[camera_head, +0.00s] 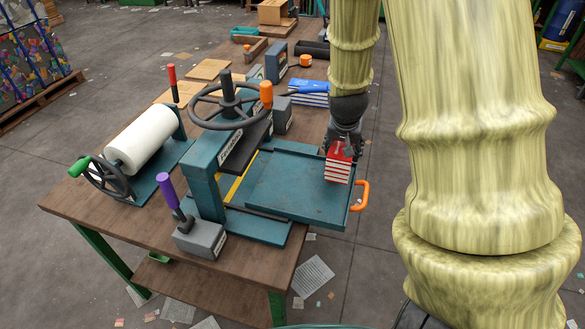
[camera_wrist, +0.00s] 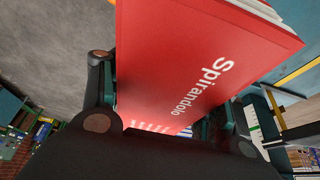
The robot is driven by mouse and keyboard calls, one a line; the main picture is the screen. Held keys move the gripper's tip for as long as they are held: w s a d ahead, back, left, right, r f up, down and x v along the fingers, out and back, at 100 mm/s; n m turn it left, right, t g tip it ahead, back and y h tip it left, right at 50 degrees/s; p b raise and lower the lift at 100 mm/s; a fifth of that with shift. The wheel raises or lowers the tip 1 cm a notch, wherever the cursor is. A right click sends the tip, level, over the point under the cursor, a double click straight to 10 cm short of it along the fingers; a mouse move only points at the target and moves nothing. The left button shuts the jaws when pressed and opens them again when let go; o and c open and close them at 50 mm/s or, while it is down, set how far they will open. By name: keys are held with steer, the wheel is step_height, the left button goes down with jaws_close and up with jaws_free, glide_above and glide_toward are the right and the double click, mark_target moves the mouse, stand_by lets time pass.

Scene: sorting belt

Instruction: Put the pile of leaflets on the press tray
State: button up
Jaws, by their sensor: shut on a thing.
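The pile of leaflets (camera_head: 338,170) is red with white bands on its side. In the wrist view its red cover (camera_wrist: 190,60) fills the upper middle and reads "Spirandolo". My gripper (camera_head: 343,148) is shut on the pile, with one finger on either side of it. The press tray (camera_head: 270,190) is a flat blue-green plate with a low rim, pulled out from the press. The pile is over the tray's right part, near the orange handle (camera_head: 361,195). I cannot tell whether its underside touches the tray.
The press (camera_head: 204,185) with its handwheel (camera_head: 231,106) stands left of the tray. A purple-handled tool (camera_head: 200,238) stands in front, and a white roll (camera_head: 143,138) lies at the left. A blue stack (camera_head: 310,88) lies behind my gripper. Most of the tray is bare.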

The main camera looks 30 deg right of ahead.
steer(key=w+a+p, duration=0.1)
steer(key=a, duration=0.3)
steer(key=w+a+f, duration=0.1)
steer(key=w+a, duration=0.1)
steer(key=a, duration=0.2)
steer(key=w+a+p, duration=0.1)
steer(key=a, duration=0.3)
steer(key=shift+w+a+f+p, duration=0.2)
steer(key=shift+a+p, duration=0.1)
steer(key=shift+a, duration=0.05)
steer(key=shift+f+p, duration=0.45)
steer(key=shift+f, duration=1.3)
steer(key=o, duration=1.5)
steer(key=shift+c, duration=0.2)
steer(key=b+v, duration=0.1)
steer(key=v, duration=1.1)
